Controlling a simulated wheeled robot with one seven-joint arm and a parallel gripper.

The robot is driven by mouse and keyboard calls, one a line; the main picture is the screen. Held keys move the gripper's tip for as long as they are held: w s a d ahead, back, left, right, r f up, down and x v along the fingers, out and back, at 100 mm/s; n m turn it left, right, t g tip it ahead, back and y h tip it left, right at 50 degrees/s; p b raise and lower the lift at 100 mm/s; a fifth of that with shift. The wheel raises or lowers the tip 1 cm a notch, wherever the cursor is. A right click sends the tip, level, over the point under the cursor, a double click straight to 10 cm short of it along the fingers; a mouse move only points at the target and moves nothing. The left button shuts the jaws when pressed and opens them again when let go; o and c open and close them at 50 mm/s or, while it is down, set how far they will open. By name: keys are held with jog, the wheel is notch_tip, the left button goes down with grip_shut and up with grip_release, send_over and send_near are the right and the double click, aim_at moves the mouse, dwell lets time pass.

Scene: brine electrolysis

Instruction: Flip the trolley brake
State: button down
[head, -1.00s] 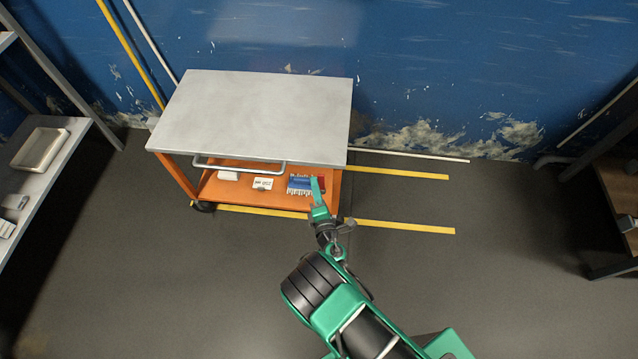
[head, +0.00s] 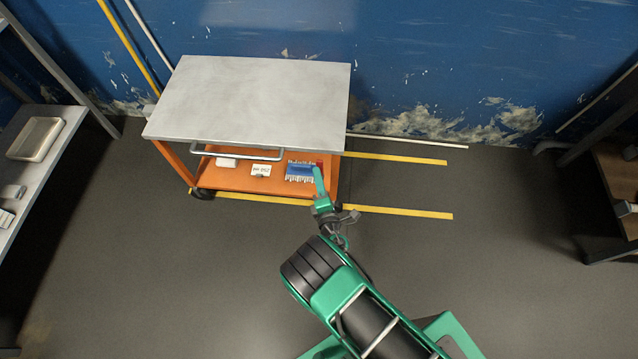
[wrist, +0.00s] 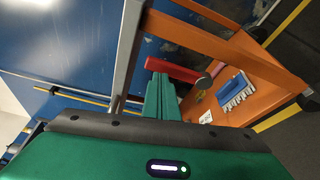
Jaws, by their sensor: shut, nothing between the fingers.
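The trolley has a grey top (head: 250,95) and an orange frame with an orange lower shelf (head: 225,178). In the wrist view a red lever (wrist: 178,70) with a round grey pivot sits by the orange frame; it looks like the brake. A small red patch beside my fingertips in the head view may be the same lever. My gripper (head: 318,172) is shut and empty at the trolley's right front. In the wrist view its green fingers (wrist: 160,92) point at the lever, their tips close to it. I cannot tell whether they touch.
On the lower shelf are a blue-and-white item (head: 299,172), a white label (head: 261,171) and a small white block (head: 227,162). A handle bar (head: 235,152) crosses the trolley's front.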

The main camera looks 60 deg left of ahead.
jog(key=v, duration=0.5)
jog(key=shift+s, duration=0.35)
dwell(0.3)
